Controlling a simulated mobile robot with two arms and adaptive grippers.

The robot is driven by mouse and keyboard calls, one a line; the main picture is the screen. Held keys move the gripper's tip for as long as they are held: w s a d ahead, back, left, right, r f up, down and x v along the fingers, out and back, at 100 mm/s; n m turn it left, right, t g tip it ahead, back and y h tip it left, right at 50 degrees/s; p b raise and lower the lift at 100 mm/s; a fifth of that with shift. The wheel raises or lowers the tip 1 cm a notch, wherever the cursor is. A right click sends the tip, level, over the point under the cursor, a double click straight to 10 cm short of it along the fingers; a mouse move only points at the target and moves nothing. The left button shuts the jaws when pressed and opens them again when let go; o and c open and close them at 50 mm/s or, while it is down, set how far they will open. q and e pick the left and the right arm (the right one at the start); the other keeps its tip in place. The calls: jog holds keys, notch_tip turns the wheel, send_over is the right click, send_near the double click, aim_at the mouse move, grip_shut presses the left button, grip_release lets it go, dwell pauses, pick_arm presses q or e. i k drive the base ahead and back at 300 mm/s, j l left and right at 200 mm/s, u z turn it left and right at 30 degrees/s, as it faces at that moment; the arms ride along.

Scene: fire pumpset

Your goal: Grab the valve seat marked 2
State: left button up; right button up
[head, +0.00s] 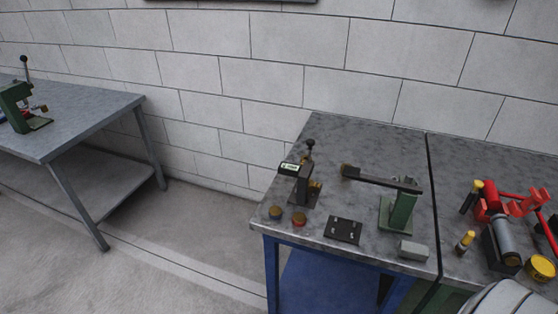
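Two small round brownish pieces sit side by side near the front left corner of the grey-topped workbench (370,160). They may be valve seats. The left round piece (276,212) has a bluish lower part, and the right round piece (299,218) has a reddish lower part. No number can be read on either, so I cannot tell which one is marked 2. Neither of my grippers is in view. A pale rounded shape at the bottom right edge may be part of my own arm.
Behind the round pieces stands a dark device with a knob (303,180). A black plate (343,229), a green lever press (400,210) and a grey block (412,250) stand to the right. Red tools (495,205) and a yellow tin (541,267) crowd the right bench.

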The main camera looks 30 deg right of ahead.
aim_at(312, 185)
jog(key=i+j+u, duration=0.25)
jog(key=i+u, duration=0.2)
jog(key=i, duration=0.15)
jog(key=i+u, duration=0.45)
jog(key=i, duration=0.15)
jog(key=i+z, duration=0.75)
jog(key=i+j+z, duration=0.2)
jog(key=i+z, duration=0.2)
jog(key=i+l+z, duration=0.2)
jog(key=i+z, duration=0.6)
jog(key=i, duration=0.15)
jog(key=i+z, duration=0.5)
jog(key=z, duration=0.3)
jog(key=i+z, duration=0.15)
jog(key=z, duration=0.25)
jog(key=i+j+z, duration=0.1)
jog(key=z, duration=0.35)
jog(key=j+z, duration=0.15)
jog(key=z, duration=0.25)
jog(key=i+j, duration=0.05)
